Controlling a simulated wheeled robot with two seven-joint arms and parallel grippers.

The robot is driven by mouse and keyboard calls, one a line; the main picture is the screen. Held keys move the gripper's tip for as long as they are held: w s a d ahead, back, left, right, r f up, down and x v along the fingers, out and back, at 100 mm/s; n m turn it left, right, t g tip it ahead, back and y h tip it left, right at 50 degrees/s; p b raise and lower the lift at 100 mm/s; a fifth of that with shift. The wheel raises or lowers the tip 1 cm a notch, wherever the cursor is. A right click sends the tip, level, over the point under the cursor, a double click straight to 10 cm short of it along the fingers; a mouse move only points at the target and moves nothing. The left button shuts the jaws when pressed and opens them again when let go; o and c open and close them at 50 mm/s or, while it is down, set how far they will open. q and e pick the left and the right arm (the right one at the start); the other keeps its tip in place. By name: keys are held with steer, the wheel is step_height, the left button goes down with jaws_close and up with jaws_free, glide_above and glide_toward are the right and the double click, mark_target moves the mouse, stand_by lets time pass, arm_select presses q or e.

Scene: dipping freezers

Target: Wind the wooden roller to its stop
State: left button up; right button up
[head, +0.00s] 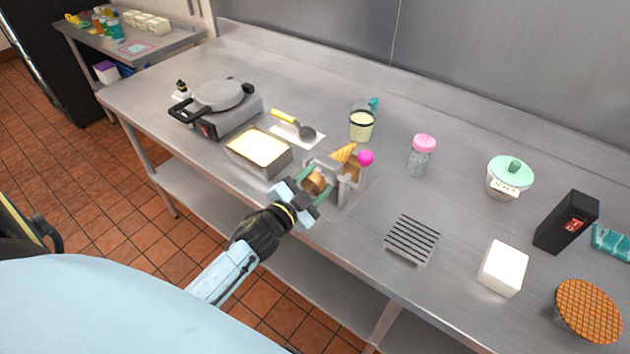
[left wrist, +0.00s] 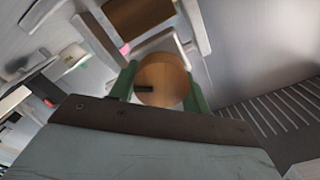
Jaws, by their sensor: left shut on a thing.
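The wooden roller (head: 316,182) sits at the near side of a small grey stand (head: 349,190) near the counter's front edge. Its round wooden end (left wrist: 163,80) fills the middle of the left wrist view. My left gripper (head: 312,186) has its green fingers on either side of the roller and is shut on it; in the left wrist view the fingers (left wrist: 162,86) flank the wood. A waffle cone (head: 344,153) and a pink ball (head: 366,157) show at the top of the stand. The roller's far side is hidden. My right gripper is not in view.
A metal pan of batter (head: 259,147) stands close left of the stand, with a waffle iron (head: 220,103) beyond it. A measuring cup (head: 361,124) and pink-topped shaker (head: 422,150) stand behind. A slotted grate (head: 412,240) lies to the right.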

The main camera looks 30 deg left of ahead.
arm_select(q)
steer(key=shift+m, duration=0.5)
steer(key=o, duration=0.7)
steer(key=s+a+b, duration=0.1)
steer(key=s, duration=1.2)
steer(key=shift+s, duration=0.15)
